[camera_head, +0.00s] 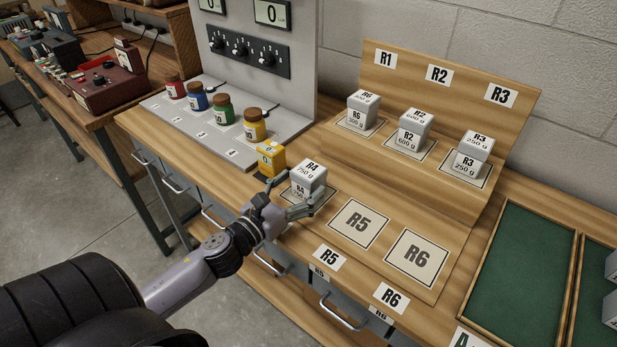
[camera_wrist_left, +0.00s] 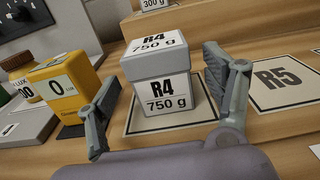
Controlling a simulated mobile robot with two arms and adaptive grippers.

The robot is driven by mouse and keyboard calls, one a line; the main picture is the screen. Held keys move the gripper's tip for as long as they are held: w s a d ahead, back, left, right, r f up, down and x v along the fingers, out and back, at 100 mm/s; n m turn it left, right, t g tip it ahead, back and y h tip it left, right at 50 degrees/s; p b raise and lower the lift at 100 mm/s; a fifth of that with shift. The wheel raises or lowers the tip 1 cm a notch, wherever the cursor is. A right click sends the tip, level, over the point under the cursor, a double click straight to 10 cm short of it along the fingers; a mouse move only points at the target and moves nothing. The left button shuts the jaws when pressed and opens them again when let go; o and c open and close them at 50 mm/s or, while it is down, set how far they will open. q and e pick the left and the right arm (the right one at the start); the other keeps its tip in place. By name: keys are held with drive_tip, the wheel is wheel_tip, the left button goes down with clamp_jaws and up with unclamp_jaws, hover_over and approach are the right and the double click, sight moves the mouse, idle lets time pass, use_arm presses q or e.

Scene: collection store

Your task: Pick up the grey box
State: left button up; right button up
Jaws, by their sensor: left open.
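Several grey boxes with white labels are in view. The nearest one, marked R4 750 g (camera_head: 309,177), stands upright on its framed square at the left of the lower tier. It also shows in the left wrist view (camera_wrist_left: 158,78). My left gripper (camera_head: 296,194) is open, with one finger on each side of the R4 box; I cannot tell whether they touch it. Grey boxes marked R6 300 g (camera_head: 362,110), R2 600 g (camera_head: 411,131) and R3 250 g (camera_head: 472,155) stand on the upper tier. My right gripper is not in view.
A yellow meter (camera_head: 271,158) stands close to the left finger. Red, blue, green and yellow jars (camera_head: 254,125) stand behind it. The R5 square (camera_head: 358,223) and R6 square (camera_head: 416,257) are bare. A green-lined tray (camera_head: 518,270) lies at the right.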

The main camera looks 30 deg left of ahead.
sight(300, 187)
use_arm(q)
drive_tip(key=w, duration=0.3)
drive_tip(key=shift+w+d+p, duration=0.15)
drive_tip(key=shift+w+p, duration=0.15)
drive_tip(key=shift+c, duration=0.4)
drive_tip(key=shift+f, duration=0.1)
clamp_jaws()
idle(0.5)
